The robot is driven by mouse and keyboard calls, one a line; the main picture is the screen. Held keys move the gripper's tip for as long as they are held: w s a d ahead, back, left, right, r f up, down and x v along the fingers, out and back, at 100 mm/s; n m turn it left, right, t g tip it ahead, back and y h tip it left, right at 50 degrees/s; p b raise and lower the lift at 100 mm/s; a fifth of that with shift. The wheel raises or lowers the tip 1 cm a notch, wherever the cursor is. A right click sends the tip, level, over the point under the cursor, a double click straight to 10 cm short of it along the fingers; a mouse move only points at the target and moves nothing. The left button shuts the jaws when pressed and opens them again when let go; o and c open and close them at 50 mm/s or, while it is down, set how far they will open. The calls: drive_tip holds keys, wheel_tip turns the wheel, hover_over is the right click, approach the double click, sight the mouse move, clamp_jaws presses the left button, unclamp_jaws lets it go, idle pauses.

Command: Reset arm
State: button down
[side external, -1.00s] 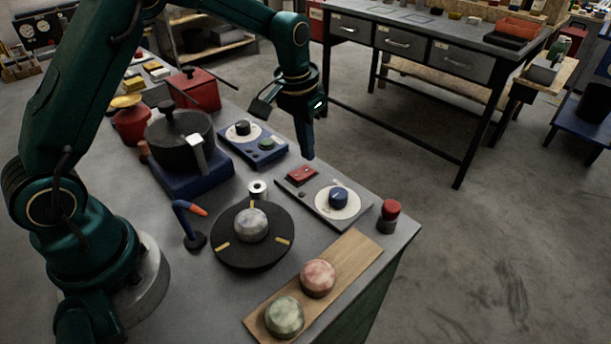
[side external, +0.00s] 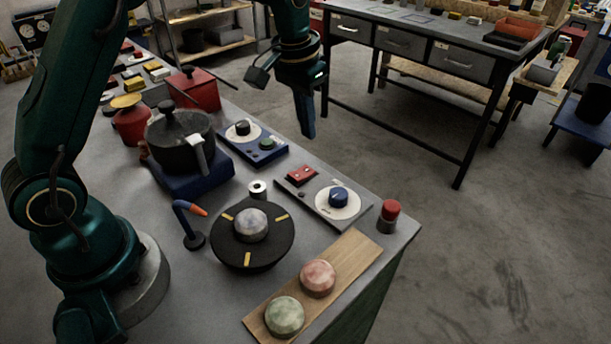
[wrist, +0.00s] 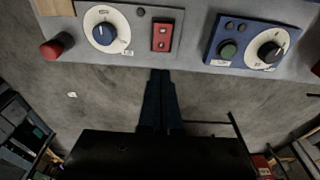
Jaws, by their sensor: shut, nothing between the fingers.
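My gripper (side external: 308,134) is shut and empty. In the side external view it points down, raised beside the far long edge of the grey bench (side external: 222,303). In the wrist view my gripper's fingers (wrist: 161,76) lie together over the floor, just outside the bench edge. It touches nothing that I can see. The grey control box (side external: 323,194) with a red switch and a blue knob is below it, and the blue control box (side external: 254,143) with a black knob is to its left. Both also show at the top of the wrist view.
A black turntable (side external: 252,257) holds a mottled grey puck (side external: 250,225). A red puck (side external: 318,279) and a green puck (side external: 284,316) sit on a wooden board (side external: 350,253). A dark pot (side external: 180,143) stands on a blue base. A red-topped button (side external: 390,211) stands near the bench corner.

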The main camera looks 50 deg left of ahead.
drive_tip(key=s+d+r+t, duration=0.1)
drive_tip(key=s+r+t, duration=0.2)
drive_tip(key=s+r, duration=0.65)
drive_tip(key=s+f, duration=0.3)
drive_tip(key=s, duration=0.8)
drive_tip(key=shift+s+d+f+t, duration=0.3)
drive_tip(key=shift+d+t, duration=0.1)
drive_tip(key=shift+d, duration=0.05)
